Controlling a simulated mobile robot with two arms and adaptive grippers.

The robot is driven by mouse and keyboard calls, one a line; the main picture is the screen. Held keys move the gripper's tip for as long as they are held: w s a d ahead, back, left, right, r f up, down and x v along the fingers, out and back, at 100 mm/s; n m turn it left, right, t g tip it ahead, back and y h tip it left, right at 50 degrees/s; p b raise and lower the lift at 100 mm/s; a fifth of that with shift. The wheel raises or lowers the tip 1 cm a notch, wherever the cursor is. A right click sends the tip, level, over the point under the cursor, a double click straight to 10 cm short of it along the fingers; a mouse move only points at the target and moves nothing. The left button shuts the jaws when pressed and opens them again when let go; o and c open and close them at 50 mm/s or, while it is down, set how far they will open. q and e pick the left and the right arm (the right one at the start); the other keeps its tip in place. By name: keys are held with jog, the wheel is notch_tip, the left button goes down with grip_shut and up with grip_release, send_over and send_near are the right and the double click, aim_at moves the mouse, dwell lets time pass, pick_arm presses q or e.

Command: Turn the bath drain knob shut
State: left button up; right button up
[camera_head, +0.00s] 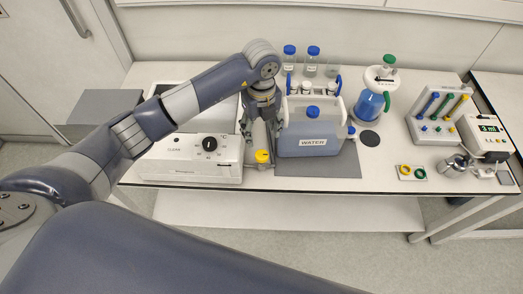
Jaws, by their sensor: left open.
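The bath (190,172) is a white box at the left of the bench, with a black dial (209,144) on its front panel. A small yellow knob (262,156) with a dark mark sits at the near end of a pale grey cylinder (259,136), right beside the bath. I cannot tell for sure that this is the drain knob. My left gripper (259,132) is open and points down over the cylinder, just behind the yellow knob. Its fingers appear to be on either side of the cylinder; contact is unclear. The right gripper is out of view.
A blue water container (310,130) stands close to the right of my left gripper on a grey mat (318,174). Glass bottles (311,66) stand behind it. A blue-filled flask (369,103), a tube rack (439,117) and a display device (486,131) stand farther right.

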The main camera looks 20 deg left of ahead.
aim_at(262, 154)
pick_arm(q)
notch_tip(262, 154, down, 9)
jog(key=p, duration=0.2)
jog(key=shift+d+f+p, duration=0.1)
jog(key=shift+f+p, duration=0.1)
jog(key=shift+p, duration=0.1)
jog(key=shift+f, duration=0.6)
jog(key=c, duration=1.1)
